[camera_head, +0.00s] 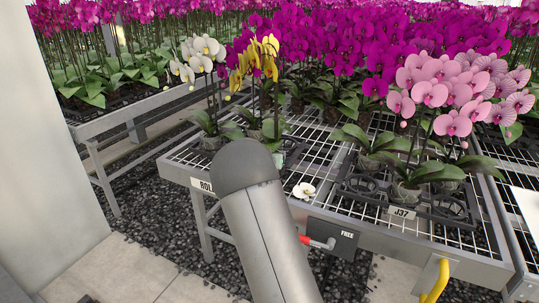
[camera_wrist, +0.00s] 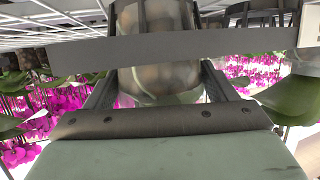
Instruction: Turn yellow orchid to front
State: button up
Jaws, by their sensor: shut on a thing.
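In the wrist view, which is upside down, a clear pot (camera_wrist: 160,72) with brown substrate sits between the two fingers of my gripper (camera_wrist: 158,85). The fingers are shut on its sides. A dark tray edge (camera_wrist: 75,52) crosses in front of the pot. My gripper is hidden behind my arm in the head view.
A white orchid (camera_head: 203,58) stands close left of the yellow one. Pink orchids (camera_head: 440,95) stand in a black tray (camera_head: 440,212) to the right. A fallen white flower (camera_head: 304,190) lies on the mesh bench (camera_head: 315,160). A red-handled lever (camera_head: 318,242) sits beside a FREE plate.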

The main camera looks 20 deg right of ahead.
jog(key=o, duration=1.1)
jog(key=shift+f, duration=0.1)
jog(key=shift+a, duration=0.1)
jog(key=shift+p+v, duration=0.45)
jog(key=shift+v, duration=3.25)
